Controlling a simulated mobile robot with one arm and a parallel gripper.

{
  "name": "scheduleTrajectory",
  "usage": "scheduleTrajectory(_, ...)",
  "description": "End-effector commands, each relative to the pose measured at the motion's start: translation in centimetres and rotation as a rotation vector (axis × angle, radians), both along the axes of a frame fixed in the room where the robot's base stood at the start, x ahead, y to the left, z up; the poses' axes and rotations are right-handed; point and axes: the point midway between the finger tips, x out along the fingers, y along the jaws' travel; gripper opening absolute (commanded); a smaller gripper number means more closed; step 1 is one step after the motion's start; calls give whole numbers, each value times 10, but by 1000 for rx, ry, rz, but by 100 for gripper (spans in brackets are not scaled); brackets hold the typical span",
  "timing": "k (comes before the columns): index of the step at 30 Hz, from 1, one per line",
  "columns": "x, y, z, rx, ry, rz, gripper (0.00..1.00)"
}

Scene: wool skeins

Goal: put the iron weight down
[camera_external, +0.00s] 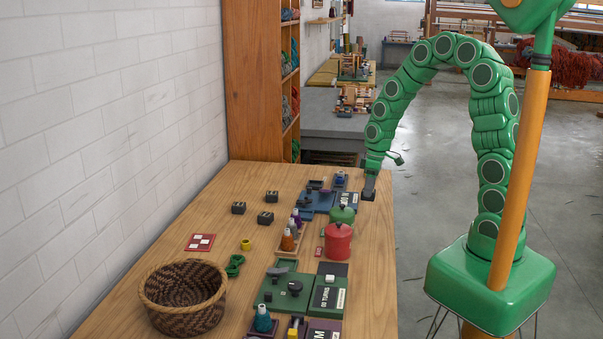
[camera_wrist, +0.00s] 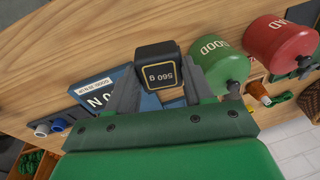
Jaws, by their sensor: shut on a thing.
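The iron weight is a small black block marked "560 g" (camera_wrist: 158,72), seen between my fingers in the wrist view. In the external view it is a dark block (camera_external: 369,194) at the tip of my arm, near the right edge of the wooden table (camera_external: 205,225). My gripper (camera_external: 370,177) is shut on it, with a grey finger on each side in the wrist view (camera_wrist: 158,92). I cannot tell whether its underside touches the table. Three similar black blocks stand farther left on the table, one of them in front (camera_external: 265,218).
A green canister (camera_external: 342,215) and a red canister (camera_external: 338,242) stand close to the weight. A blue board (camera_external: 318,201) lies left of it. A wicker basket (camera_external: 183,296) stands at the front left. Bare wood surrounds the black blocks.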

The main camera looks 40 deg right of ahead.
Motion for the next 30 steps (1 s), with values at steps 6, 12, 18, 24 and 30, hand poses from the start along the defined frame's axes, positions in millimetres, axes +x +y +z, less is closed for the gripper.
scheduleTrajectory(6,0,0,5,0,2,-1,0)
scheduleTrajectory(12,16,11,6,-5,2,-27,0)
scheduleTrajectory(18,56,46,12,-13,-8,-90,0)
scheduleTrajectory(24,91,97,19,-21,-12,-150,0)
scheduleTrajectory(30,115,159,25,-31,-18,-197,0)
